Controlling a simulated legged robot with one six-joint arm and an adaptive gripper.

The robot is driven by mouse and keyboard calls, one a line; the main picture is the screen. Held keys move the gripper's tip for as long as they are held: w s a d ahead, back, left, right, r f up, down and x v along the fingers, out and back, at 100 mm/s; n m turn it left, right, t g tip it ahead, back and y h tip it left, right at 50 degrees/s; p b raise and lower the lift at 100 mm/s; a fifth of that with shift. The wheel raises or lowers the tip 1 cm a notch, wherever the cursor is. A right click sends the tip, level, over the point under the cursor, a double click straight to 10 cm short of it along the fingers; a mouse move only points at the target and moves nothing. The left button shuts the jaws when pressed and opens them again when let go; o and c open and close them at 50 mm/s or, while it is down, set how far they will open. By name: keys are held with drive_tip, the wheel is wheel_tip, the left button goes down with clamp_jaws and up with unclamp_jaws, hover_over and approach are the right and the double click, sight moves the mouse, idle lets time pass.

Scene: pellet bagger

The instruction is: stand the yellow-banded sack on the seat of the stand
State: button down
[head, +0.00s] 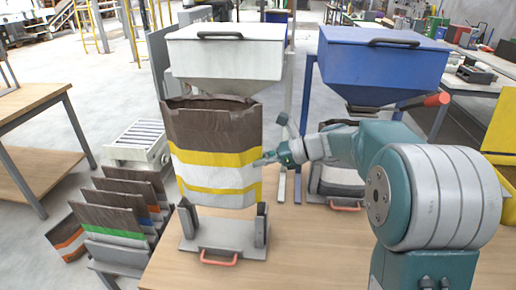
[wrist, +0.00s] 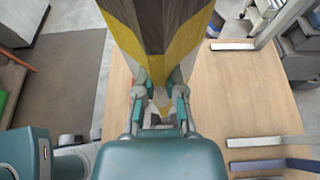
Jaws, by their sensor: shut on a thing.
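The yellow-banded sack (head: 213,130) is brown at the top, with a white middle between two yellow bands. It hangs upright with its mouth open, just below the white hopper (head: 225,55). The stand (head: 225,238) below it has a grey plate, short dark posts at both sides and a red handle. The sack's bottom shows a little above the plate; I cannot tell whether it touches the seat behind. My gripper (head: 268,158) is shut on the sack's right edge. In the wrist view my gripper (wrist: 160,102) pinches the sack (wrist: 163,30) between both fingers.
A blue hopper (head: 380,62) stands at right, with a second red-handled stand (head: 345,207) partly hidden by my arm. Several folded sacks (head: 120,200) with green, orange and blue bands stand in a rack at left. The table front (head: 310,255) is clear.

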sight(259, 208)
wheel_tip(259, 208, down, 17)
drive_tip(key=shift+r, duration=0.1)
idle(0.9)
drive_tip(key=shift+f, duration=0.35)
drive_tip(key=c, duration=0.7)
unclamp_jaws()
drive_tip(key=shift+o, duration=0.2)
